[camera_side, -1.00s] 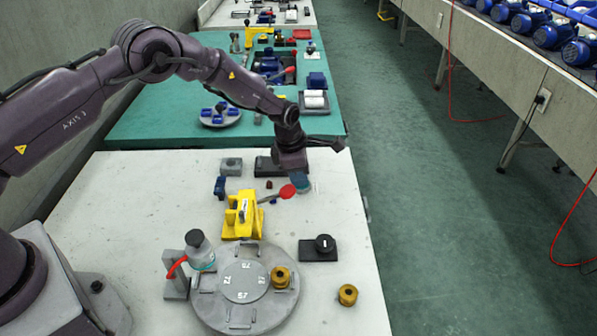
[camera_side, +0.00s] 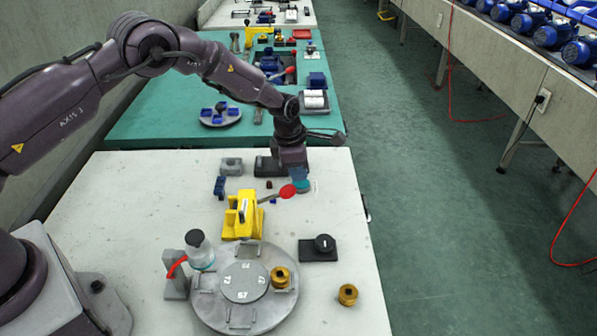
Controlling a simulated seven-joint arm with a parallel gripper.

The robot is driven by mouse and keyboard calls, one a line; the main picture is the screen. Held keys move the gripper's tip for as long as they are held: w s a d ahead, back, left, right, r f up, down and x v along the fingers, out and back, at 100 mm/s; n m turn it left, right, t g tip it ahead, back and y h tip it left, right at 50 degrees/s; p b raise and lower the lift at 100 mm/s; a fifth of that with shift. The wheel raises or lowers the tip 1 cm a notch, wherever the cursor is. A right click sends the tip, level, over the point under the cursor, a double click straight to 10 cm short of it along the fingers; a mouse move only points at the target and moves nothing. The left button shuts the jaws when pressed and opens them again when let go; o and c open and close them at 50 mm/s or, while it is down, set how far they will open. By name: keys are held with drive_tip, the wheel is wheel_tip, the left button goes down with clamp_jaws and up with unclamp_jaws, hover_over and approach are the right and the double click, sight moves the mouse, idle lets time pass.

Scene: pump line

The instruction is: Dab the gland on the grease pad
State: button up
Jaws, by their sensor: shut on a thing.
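My gripper (camera_side: 298,177) points down at the far right of the white table, with its bluish fingers close together. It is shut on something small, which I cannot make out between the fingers. A round teal patch (camera_side: 302,186), possibly the grease pad, shows just under the fingertips. I cannot tell whether the held thing touches it. Two brass flanged parts that look like glands are in view: one (camera_side: 280,278) on the round grey plate and one (camera_side: 348,294) on the table at the front right.
A yellow clamp (camera_side: 241,218) with a red-ended handle (camera_side: 288,191) stands close to my gripper. The round grey plate (camera_side: 212,312), a bottle (camera_side: 198,248) and a black block with a knob (camera_side: 318,249) are nearer. Dark blocks lie behind. The table's right edge is close.

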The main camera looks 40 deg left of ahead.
drive_tip(key=shift+r, duration=2.7)
